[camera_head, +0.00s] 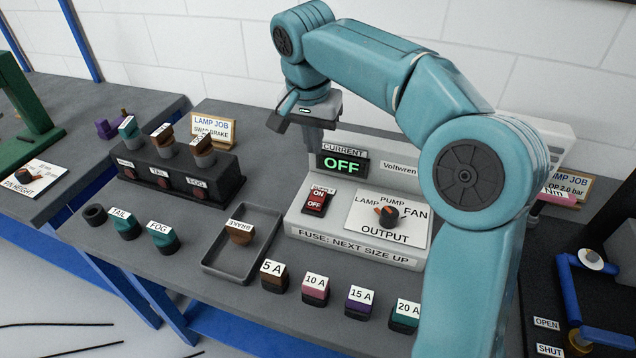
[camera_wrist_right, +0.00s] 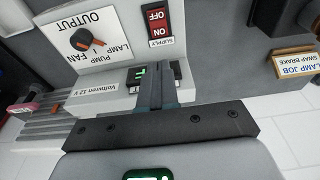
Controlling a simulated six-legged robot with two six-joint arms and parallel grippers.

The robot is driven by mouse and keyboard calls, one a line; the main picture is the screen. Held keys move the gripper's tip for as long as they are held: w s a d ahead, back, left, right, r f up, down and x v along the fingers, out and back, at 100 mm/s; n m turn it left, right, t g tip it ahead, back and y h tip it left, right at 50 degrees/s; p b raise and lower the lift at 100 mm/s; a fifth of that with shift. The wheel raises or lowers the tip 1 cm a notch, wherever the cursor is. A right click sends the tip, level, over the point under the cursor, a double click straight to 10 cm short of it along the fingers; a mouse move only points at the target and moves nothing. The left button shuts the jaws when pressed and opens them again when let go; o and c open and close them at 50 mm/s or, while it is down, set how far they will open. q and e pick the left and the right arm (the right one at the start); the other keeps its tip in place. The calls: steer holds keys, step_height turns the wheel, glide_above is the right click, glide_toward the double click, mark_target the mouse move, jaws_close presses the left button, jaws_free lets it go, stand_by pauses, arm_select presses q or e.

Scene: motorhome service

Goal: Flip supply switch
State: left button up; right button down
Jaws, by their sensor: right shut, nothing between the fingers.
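The supply switch (camera_head: 316,203) is a red rocker marked ON at the top and OFF at the bottom, on the sloping front of a pale grey Voltwren unit (camera_head: 297,222). The green display (camera_head: 343,164) above it reads OFF. In the wrist view the switch (camera_wrist_right: 157,24) shows upside down, beyond the fingertips. My right gripper (camera_head: 312,137) is above and behind the switch, near the display's upper left, apart from the switch. Its fingers (camera_wrist_right: 155,78) are shut with nothing between them and partly cover the display in the wrist view. My left gripper is not in view.
Several fuses, such as the 5 A one (camera_head: 273,277), stand in front of the unit. A grey tray (camera_head: 213,262) holds a brown BRAKE piece. A dark lamp block (camera_head: 215,180) is at left.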

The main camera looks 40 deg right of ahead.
mark_target(319, 192)
steer(key=f, duration=0.4)
steer(key=d+f, duration=0.1)
steer(key=f, duration=0.3)
steer(key=w+d+f, duration=0.1)
steer(key=f, duration=0.4)
steer(key=shift+f, duration=0.1)
